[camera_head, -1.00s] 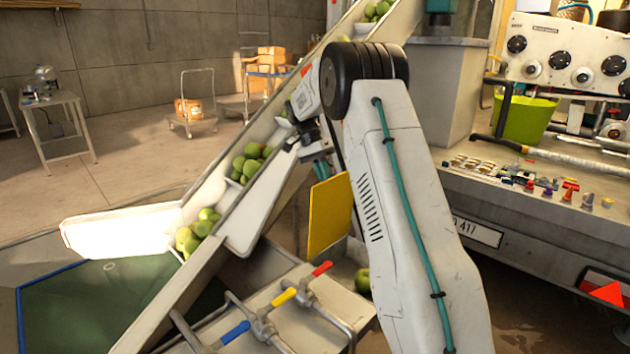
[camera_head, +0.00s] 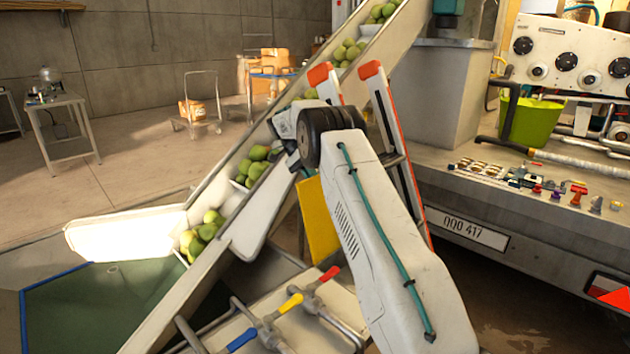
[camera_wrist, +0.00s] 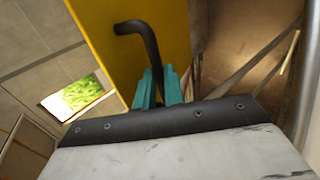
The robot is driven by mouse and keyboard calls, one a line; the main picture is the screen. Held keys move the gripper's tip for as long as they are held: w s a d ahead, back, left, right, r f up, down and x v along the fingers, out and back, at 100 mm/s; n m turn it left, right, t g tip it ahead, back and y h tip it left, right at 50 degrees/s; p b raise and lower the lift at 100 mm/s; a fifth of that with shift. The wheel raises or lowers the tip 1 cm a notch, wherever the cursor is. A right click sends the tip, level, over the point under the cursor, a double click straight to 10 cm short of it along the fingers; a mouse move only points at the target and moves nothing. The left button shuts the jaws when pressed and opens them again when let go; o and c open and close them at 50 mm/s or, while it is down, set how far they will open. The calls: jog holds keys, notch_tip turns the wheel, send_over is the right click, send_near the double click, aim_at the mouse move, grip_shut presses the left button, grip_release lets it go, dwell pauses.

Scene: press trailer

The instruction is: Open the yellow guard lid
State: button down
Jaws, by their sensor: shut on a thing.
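The yellow guard lid (camera_head: 318,222) stands steeply raised beside the apple conveyor in the head view. It also fills the upper middle of the wrist view (camera_wrist: 95,30). A bent black handle (camera_wrist: 140,28) sticks out from the lid's face. My gripper (camera_wrist: 159,82) has teal fingers closed around the handle's lower part, in front of the lid.
The conveyor (camera_head: 165,272) with green fruit slopes up just left of my arm. Below the lid are pipes with a red valve handle (camera_head: 329,274), a yellow one (camera_head: 290,304) and a blue one (camera_head: 242,340). Orange-capped rails (camera_head: 388,120) stand behind my arm; a trailer is at right.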

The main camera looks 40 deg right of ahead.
jog(key=shift+w+a+f, duration=0.15)
jog(key=shift+w+f, duration=0.05)
jog(key=shift+w, duration=0.05)
jog(key=c, duration=1.7)
grip_release()
jog(key=shift+o, duration=1)
jog(key=shift+w+a+f, duration=0.1)
jog(key=shift+w+f, duration=0.05)
jog(key=shift+w, duration=0.1)
jog(key=shift+s, duration=0.1)
jog(key=shift+r, duration=0.25)
